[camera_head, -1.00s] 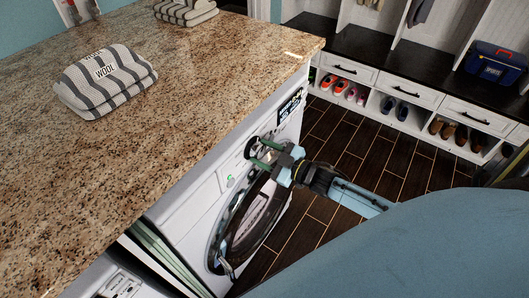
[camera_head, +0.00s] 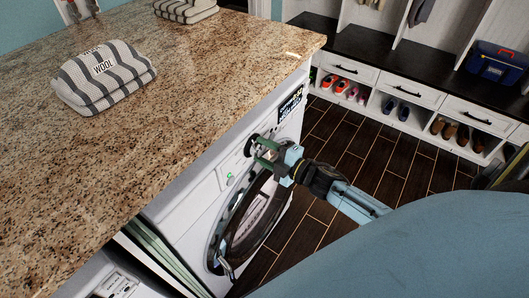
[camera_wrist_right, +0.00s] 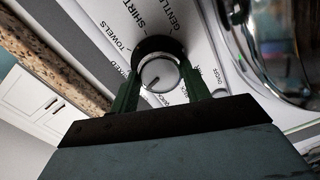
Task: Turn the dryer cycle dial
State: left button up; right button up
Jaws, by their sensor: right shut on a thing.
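The white dryer (camera_head: 185,225) stands under the granite counter, its round door (camera_head: 240,230) closed on the front. The cycle dial (camera_wrist_right: 160,73) shows in the right wrist view as a round knob with a silver face, a dark ring and a short pointer mark. Printed cycle words surround it on the white panel. My right gripper (camera_head: 262,149) is at the dryer's control panel. In the right wrist view its green fingers (camera_wrist_right: 160,90) stand on either side of the dial and are shut on it. My left gripper is not in view.
The granite counter (camera_head: 170,100) overhangs the dryer and carries a folded striped wool towel (camera_head: 105,78). A green light (camera_head: 230,177) is on the panel near the gripper. Clear wood floor (camera_head: 350,150) lies to the right, before a shoe bench (camera_head: 400,88).

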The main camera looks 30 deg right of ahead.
jog(key=shift+n, duration=0.5)
jog(key=o, duration=1)
jog(key=v, duration=1.3)
jog(key=shift+s+b, duration=0.2)
jog(key=shift+b, duration=0.25)
jog(key=shift+d+f, duration=0.1)
